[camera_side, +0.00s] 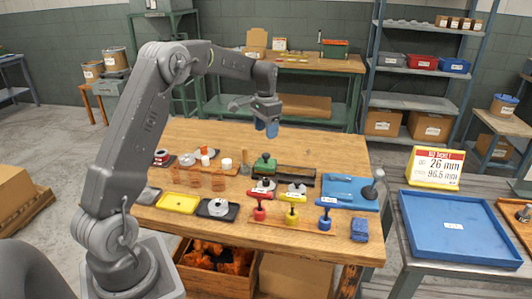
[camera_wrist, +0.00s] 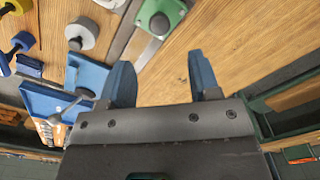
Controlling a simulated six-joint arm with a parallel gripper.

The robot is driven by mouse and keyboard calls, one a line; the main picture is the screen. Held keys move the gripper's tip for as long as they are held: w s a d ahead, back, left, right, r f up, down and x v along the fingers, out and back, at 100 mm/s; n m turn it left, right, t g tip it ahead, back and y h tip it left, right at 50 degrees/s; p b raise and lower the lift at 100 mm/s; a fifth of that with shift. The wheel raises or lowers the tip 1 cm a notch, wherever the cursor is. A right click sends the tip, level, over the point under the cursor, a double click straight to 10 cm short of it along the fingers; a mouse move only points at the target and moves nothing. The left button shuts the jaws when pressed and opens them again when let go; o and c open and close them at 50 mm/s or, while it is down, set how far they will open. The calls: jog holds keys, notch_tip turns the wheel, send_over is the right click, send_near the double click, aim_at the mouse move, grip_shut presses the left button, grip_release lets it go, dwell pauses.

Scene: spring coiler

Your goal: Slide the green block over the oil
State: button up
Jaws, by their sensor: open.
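The green block (camera_side: 264,164) has a dark knob on top and sits near the middle of the wooden workbench. It also shows at the top edge of the wrist view (camera_wrist: 170,12), partly cut off, with its round grey knob. I cannot make out the oil clearly. My gripper (camera_side: 267,128) hangs above and behind the green block, apart from it. In the wrist view its two blue fingers (camera_wrist: 162,78) are spread, with only bare wood between them.
A blue tray with a grey lever (camera_side: 347,190) stands right of the dark tray. Red, yellow and blue handled tools (camera_side: 292,212) stand along the front. Copper-coloured coils (camera_side: 219,181) and a yellow tray (camera_side: 178,203) lie at left. The bench's back is clear.

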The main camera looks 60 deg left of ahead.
aim_at(266, 154)
notch_tip(266, 154, down, 9)
jog(key=shift+r, duration=0.1)
jog(key=shift+c, duration=0.4)
grip_shut()
jog(key=shift+d, duration=0.1)
